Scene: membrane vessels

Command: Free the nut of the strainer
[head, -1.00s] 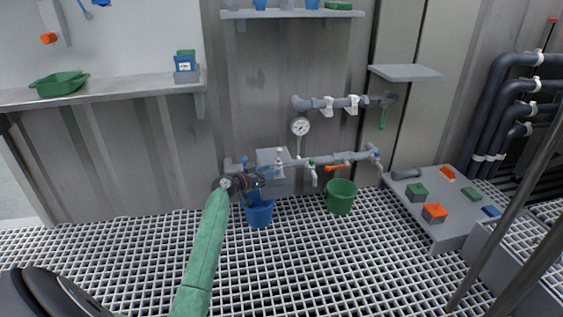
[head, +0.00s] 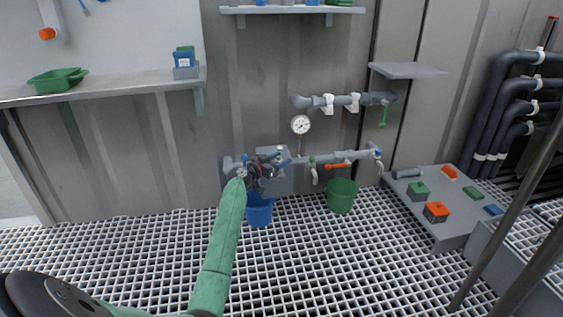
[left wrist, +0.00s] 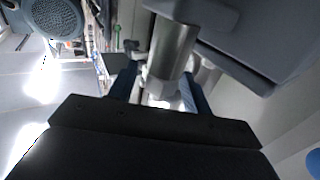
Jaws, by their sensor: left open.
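The strainer (left wrist: 178,45) shows in the left wrist view as a grey metal cylinder. A paler nut (left wrist: 160,88) is at its near end. My left gripper (left wrist: 158,92) is open, with one dark blue finger on each side of the nut; I cannot tell whether either finger touches it. In the head view my left gripper (head: 272,163) is at the left part of the lower pipe (head: 330,158), above the blue bucket, and largely hides the strainer there. My right gripper is not in view.
A blue bucket (head: 259,213) and a green bucket (head: 341,197) stand on the grating below the pipe. A gauge (head: 300,125) and a red lever (head: 337,167) are right of my gripper. A low grey platform (head: 447,232) with blocks is at right.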

